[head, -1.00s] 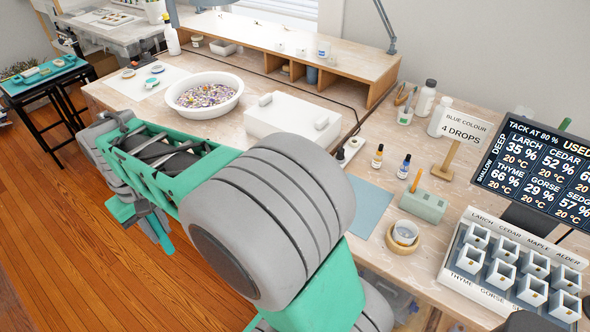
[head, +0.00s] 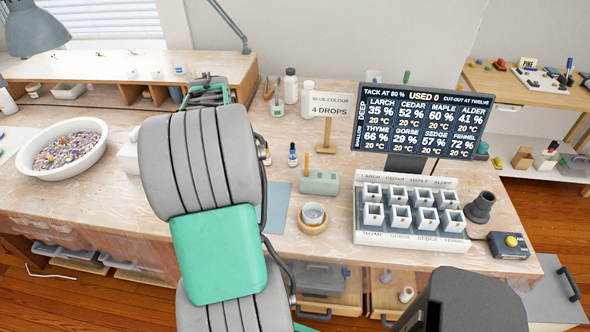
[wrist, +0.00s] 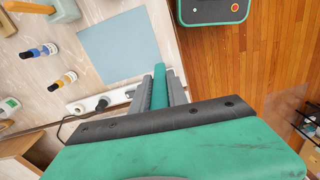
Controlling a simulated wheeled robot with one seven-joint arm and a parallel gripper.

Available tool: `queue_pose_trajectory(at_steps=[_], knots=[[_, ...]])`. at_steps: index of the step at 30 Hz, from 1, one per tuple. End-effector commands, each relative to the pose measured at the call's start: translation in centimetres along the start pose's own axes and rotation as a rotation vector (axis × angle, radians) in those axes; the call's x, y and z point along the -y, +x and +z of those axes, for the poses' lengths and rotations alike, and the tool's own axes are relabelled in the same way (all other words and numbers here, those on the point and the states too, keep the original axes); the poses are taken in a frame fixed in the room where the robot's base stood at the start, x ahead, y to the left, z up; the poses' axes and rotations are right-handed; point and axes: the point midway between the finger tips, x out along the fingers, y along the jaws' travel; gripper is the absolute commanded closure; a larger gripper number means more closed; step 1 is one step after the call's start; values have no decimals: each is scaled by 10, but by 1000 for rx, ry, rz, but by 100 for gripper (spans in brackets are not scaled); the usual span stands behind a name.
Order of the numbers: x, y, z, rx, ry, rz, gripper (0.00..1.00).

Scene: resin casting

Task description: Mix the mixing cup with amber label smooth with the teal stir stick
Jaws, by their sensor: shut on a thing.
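In the wrist view my gripper (wrist: 159,88) is shut on the teal stir stick (wrist: 159,74), which lies between its two grey fingers. The gripper is over the front part of the bench, close to the blue mat (wrist: 119,46). In the head view my own arm hides the fingers and the stick. A pale cup (head: 313,213) sits in a round wooden holder (head: 313,227) on the bench, right of the mat. No amber label is visible on it, so I cannot tell whether it is the task's mixing cup. The stick is apart from this cup.
A green block (head: 320,182) with an orange stick stands behind the cup. Two dropper bottles (head: 292,155) are near the mat. A rack of small cups (head: 411,238) lies to the right, below a display (head: 423,112). A sign (head: 328,105) reads "BLUE COLOUR 4 DROPS".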

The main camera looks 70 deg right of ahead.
Motion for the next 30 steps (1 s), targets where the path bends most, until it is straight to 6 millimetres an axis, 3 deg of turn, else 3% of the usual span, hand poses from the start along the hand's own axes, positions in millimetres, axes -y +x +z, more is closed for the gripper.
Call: queue_pose_trajectory(at_steps=[1,6,9,12,16,30], knots=[[-20,0,33,1,7,-2,100],[-63,6,134,0,-33,-1,100],[-73,10,179,0,-53,-1,100],[-78,12,208,0,-69,0,100],[-79,14,221,0,-79,1,100],[-79,55,220,0,-79,-1,100]])
